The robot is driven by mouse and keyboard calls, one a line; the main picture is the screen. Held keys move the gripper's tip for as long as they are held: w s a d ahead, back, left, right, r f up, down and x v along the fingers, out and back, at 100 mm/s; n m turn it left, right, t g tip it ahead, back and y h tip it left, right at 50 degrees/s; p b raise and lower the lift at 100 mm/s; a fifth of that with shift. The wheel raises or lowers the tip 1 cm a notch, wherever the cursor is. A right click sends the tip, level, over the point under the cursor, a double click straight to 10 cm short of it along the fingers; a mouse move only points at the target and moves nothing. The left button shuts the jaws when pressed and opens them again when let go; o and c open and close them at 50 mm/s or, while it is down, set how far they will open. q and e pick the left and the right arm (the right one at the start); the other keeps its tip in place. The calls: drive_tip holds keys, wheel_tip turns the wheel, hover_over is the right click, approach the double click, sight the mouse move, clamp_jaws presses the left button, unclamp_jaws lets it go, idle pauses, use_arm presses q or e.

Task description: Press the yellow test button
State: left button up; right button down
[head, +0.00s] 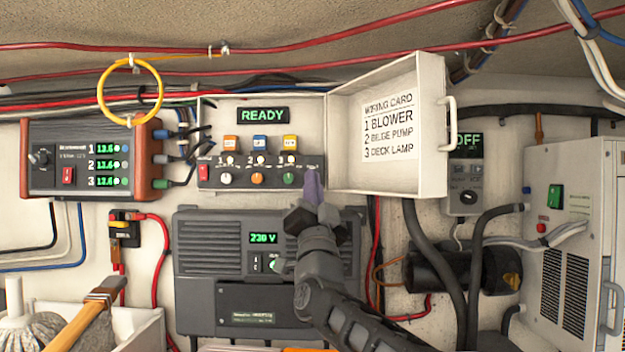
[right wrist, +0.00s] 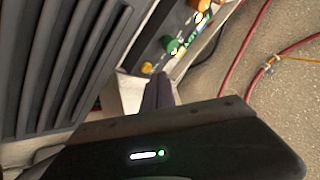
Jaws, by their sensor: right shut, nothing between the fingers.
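The control panel box (head: 260,185) hangs on the wall with its lid open to the right and its display (head: 262,115) reading READY. The yellow test button (right wrist: 147,68) shows in the right wrist view beside the green knob (right wrist: 172,44). In the head view my right gripper hides the button, while the green knob (head: 289,179) shows just left of the fingers. My right gripper (head: 314,188) is shut and empty, its tips at the panel's lower right. Its fingers (right wrist: 158,92) point toward the button. I cannot tell whether they touch it. My left gripper is out of view.
The open lid (head: 440,180) with its wiring card stands right of my fingers. A dark grey unit (head: 205,260) reading 230 V sits below the panel. Orange, blue and yellow parts (head: 260,143) line the panel. Red cables (head: 300,48) run above. A mallet (head: 80,320) lies lower left.

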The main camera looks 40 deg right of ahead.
drive_tip(key=shift+w+d, duration=0.15)
drive_tip(key=shift+w, duration=0.1)
drive_tip(key=shift+w+d, duration=0.2)
drive_tip(key=shift+w, duration=0.05)
idle(0.8)
drive_tip(key=shift+s+a+b, duration=0.45)
drive_tip(key=shift+s+b, duration=0.2)
drive_tip(key=shift+b, duration=0.1)
drive_tip(key=shift+s+a+b, duration=0.8)
drive_tip(key=shift+s, duration=0.2)
drive_tip(key=shift+s+a+b, duration=0.75)
drive_tip(key=shift+s+b, duration=0.05)
drive_tip(key=shift+s, duration=0.15)
drive_tip(key=shift+f, duration=0.1)
